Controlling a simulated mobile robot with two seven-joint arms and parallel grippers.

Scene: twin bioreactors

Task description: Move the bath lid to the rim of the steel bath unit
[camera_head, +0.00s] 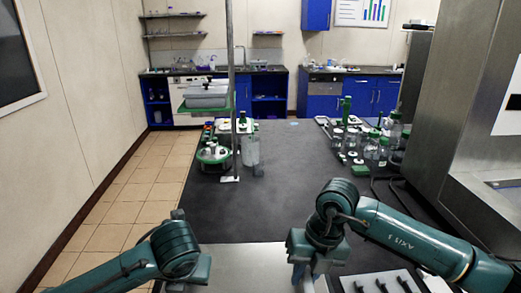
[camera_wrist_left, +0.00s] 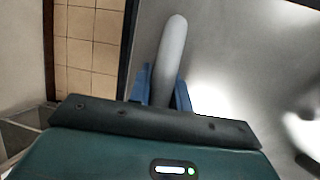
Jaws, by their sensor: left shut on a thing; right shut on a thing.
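The bath lid (camera_head: 245,262) is a pale, shiny steel plate at the bottom of the head view, its near part cut off by the frame. In the left wrist view its broad grey surface (camera_wrist_left: 235,50) fills the right side. My left gripper (camera_wrist_left: 162,92) is shut on the lid's rounded grey handle (camera_wrist_left: 172,45), with a blue finger on each side. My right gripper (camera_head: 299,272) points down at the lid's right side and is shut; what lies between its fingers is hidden. I cannot make out the rim of the steel bath unit.
A black bench (camera_head: 290,195) stretches ahead, mostly clear in the middle. A metal post (camera_head: 232,100) and green-based glassware (camera_head: 213,153) stand at its left, several bottles (camera_head: 375,148) at its right. A large steel housing (camera_head: 445,120) bounds the right.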

